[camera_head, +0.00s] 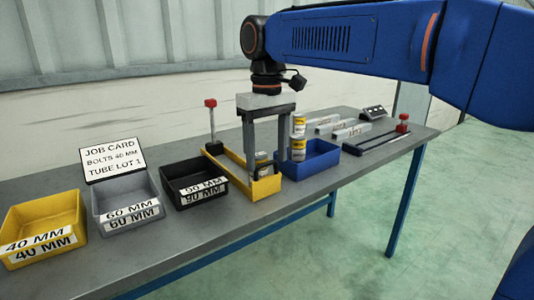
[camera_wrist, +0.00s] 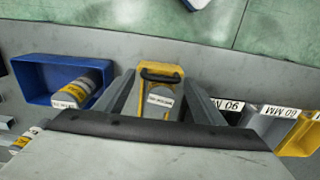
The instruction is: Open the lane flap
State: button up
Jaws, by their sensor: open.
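The yellow lane (camera_head: 231,169) runs from back to front on the bench, with a red-knobbed post (camera_head: 211,118) at its far end. Its yellow front end (camera_head: 266,187) stands upright. In the wrist view a black handle (camera_wrist: 162,75) spans this yellow end, which I take to be the flap. A grey can with a pale label (camera_wrist: 160,101) lies in the lane behind it. My gripper (camera_head: 267,165) points down over the lane's front part, fingers apart on either side of it. In the wrist view nothing shows clamped between the fingers (camera_wrist: 162,88). I cannot tell whether they touch the lane.
A blue bin (camera_head: 322,161) holding a can stands right of the lane. Left are a black 90 MM bin (camera_head: 187,192), a grey 60 MM bin (camera_head: 112,207) and a yellow 40 MM bin (camera_head: 40,218). A job card (camera_head: 112,158) stands behind. A red-knobbed rail (camera_head: 372,142) lies right.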

jog(key=c, duration=1.3)
